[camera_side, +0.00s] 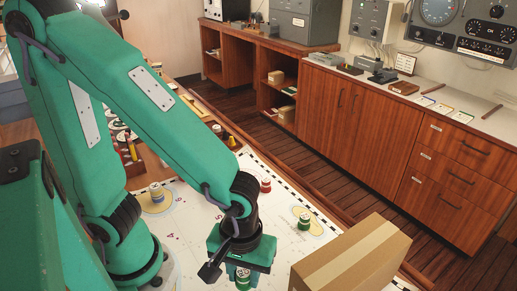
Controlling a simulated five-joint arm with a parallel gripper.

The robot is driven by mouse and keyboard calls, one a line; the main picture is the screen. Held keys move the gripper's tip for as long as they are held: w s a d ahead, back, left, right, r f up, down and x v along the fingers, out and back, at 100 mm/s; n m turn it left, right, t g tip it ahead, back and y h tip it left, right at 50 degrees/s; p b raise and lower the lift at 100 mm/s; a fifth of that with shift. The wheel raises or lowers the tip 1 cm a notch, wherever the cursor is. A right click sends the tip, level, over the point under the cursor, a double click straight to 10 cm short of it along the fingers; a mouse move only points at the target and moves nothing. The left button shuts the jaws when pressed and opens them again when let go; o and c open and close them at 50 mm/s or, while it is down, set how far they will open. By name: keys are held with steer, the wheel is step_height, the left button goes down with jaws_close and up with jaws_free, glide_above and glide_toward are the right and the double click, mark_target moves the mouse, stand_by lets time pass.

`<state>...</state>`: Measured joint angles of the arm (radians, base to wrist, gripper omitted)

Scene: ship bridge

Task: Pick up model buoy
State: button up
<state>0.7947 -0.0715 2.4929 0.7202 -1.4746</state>
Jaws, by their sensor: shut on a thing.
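My green gripper (241,268) points down over the chart near the bottom middle of the side view. It is shut on a green and white model buoy (243,280), which shows just below the jaws. The lower part of the scene is cut by the picture edge, so I cannot tell whether the buoy touches the chart.
A cardboard box (350,262) stands close to the right of my gripper. The white chart (205,214) with a dark border covers the table. Several small coloured items (125,145) stand at the back left. Wooden cabinets (365,118) line the wall beyond the floor.

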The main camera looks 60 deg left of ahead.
steer(key=shift+s+d+r, duration=0.45)
steer(key=shift+s+r, duration=0.1)
steer(key=shift+s, duration=0.3)
steer(key=shift+s+d+r, duration=0.45)
steer(key=shift+s+r, duration=0.1)
steer(key=shift+s, duration=0.25)
steer(key=shift+w+d+r, duration=0.1)
steer(key=w+d+r+n, duration=0.1)
steer(key=w+d+r, duration=1)
steer(key=w+r, duration=0.25)
glide_above(354, 241)
step_height(354, 241, down, 5)
steer(key=shift+f, duration=0.2)
steer(key=shift+f, duration=0.1)
steer(key=shift+f, duration=1.9)
